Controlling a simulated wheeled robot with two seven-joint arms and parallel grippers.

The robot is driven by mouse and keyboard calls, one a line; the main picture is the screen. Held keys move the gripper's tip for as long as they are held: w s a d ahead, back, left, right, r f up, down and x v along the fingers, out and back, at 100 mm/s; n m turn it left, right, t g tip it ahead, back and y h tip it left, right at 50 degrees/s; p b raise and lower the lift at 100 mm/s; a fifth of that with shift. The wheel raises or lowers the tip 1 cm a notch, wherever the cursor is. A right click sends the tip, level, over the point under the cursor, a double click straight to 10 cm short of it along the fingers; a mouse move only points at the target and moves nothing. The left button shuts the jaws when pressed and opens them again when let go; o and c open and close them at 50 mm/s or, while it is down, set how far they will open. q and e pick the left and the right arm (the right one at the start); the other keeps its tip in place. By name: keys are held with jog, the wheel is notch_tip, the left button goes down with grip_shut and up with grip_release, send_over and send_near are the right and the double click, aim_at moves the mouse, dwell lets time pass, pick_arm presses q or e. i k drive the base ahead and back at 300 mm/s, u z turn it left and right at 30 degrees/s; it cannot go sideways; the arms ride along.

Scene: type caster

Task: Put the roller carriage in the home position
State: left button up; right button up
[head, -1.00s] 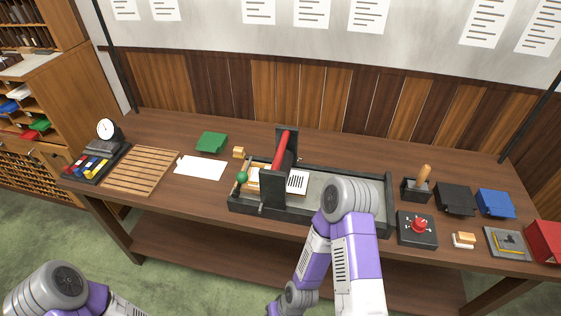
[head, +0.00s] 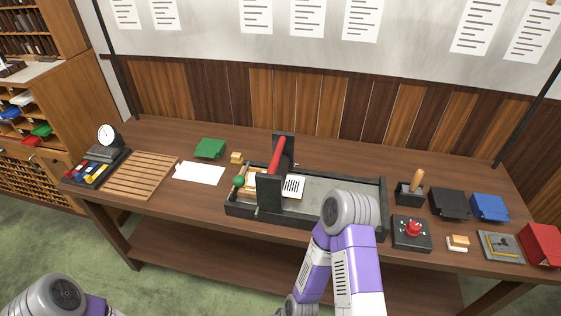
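The roller carriage has black end plates (head: 269,194) and a red roller (head: 277,157). It stands across the long dark press bed (head: 240,211), left of the bed's middle. A printed white sheet (head: 293,186) shows just right of the carriage, and a green knob (head: 239,182) sits at its left. My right arm comes up from the bottom and its rounded grey joint covers part of the bed's right front. My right gripper does not show. Only a joint of my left arm shows at the bottom left, and its gripper is out of view.
Left on the table are a wooden slatted rack (head: 140,176), a gauge (head: 108,136), white paper (head: 199,172) and a green block (head: 209,148). At the right are a box with a red knob (head: 412,230), a wooden-handled tool (head: 416,181), dark and blue boxes (head: 490,207) and a red box (head: 541,245).

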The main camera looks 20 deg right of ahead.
aim_at(269, 185)
jog(key=k, duration=1.15)
jog(key=z, duration=0.6)
jog(key=i, duration=1.5)
jog(key=u, duration=0.6)
